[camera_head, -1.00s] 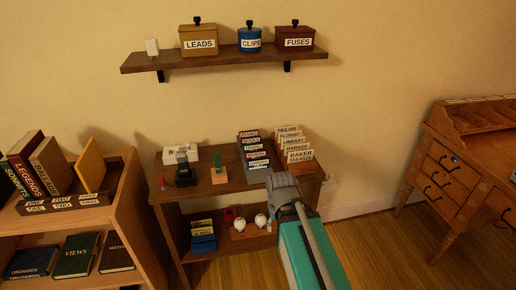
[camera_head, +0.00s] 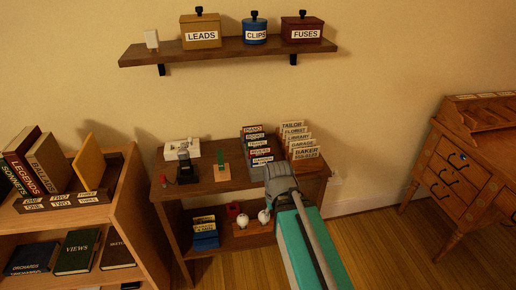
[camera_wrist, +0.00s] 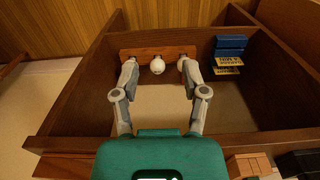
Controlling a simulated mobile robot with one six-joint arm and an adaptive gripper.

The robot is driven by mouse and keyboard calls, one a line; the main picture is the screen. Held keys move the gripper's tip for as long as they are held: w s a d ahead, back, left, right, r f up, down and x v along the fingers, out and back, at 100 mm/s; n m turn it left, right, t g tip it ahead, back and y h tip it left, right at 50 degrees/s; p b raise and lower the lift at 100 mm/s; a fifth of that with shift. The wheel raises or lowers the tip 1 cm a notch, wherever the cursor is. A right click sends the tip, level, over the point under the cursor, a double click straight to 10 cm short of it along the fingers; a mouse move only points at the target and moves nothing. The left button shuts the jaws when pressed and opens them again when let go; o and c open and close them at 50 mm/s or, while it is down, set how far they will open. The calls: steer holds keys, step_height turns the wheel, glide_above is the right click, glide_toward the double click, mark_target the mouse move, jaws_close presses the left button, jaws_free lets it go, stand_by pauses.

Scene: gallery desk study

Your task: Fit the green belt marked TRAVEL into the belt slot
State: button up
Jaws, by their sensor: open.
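A rack of labelled pieces (camera_head: 257,146) stands on the small table; one middle label seems to read TRAVEL, but its colour is unclear. A green upright piece (camera_head: 221,157) stands on a wooden block (camera_head: 222,174) left of the rack; I see no lettering on it. I cannot tell which part is the belt slot. My gripper (camera_wrist: 158,66) is open and empty in the wrist view, pointing down toward the lower shelf. A white ball (camera_wrist: 158,67) on a wooden strip (camera_wrist: 138,53) appears between its fingers. In the head view my arm hides the fingertips.
Tiered cards (camera_head: 300,141) stand right of the rack. A dark device (camera_head: 186,171) stands at the table's left. A bookcase (camera_head: 128,205) is left, a desk (camera_head: 455,175) right.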

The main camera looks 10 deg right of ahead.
mark_target(257, 141)
steer(key=shift+w, duration=0.1)
steer(key=w+r+m+p, duration=0.3)
steer(key=w+r+p, duration=0.1)
steer(key=w, duration=0.1)
steer(key=w+r+m+p, duration=0.2)
steer(key=w+r+p, duration=0.2)
steer(key=w, duration=0.1)
steer(key=w+r+m+p, duration=0.3)
steer(key=w+r+p, duration=0.1)
steer(key=w, duration=0.1)
steer(key=shift+a+r+m+p, duration=0.15)
steer(key=shift+r+m+p, duration=0.15)
steer(key=shift+p, duration=0.05)
steer(key=w+r+m+p, duration=0.1)
steer(key=w+m, duration=0.2)
steer(key=w, duration=0.1)
steer(key=w+r+m+p, duration=0.1)
steer(key=w+m, duration=0.2)
steer(key=w, duration=0.2)
steer(key=w+r+m+p, duration=0.2)
steer(key=w+m, duration=0.1)
steer(key=w, duration=0.1)
steer(key=shift+w+r, duration=0.1)
steer(key=shift+w, duration=0.2)
steer(key=shift+f+b, duration=1.15)
steer(key=shift+f, duration=0.05)
steer(key=shift+f, duration=0.1)
steer(key=shift+w+f+b, duration=0.15)
steer(key=shift+f+b, duration=2.35)
steer(key=shift+b, duration=0.05)
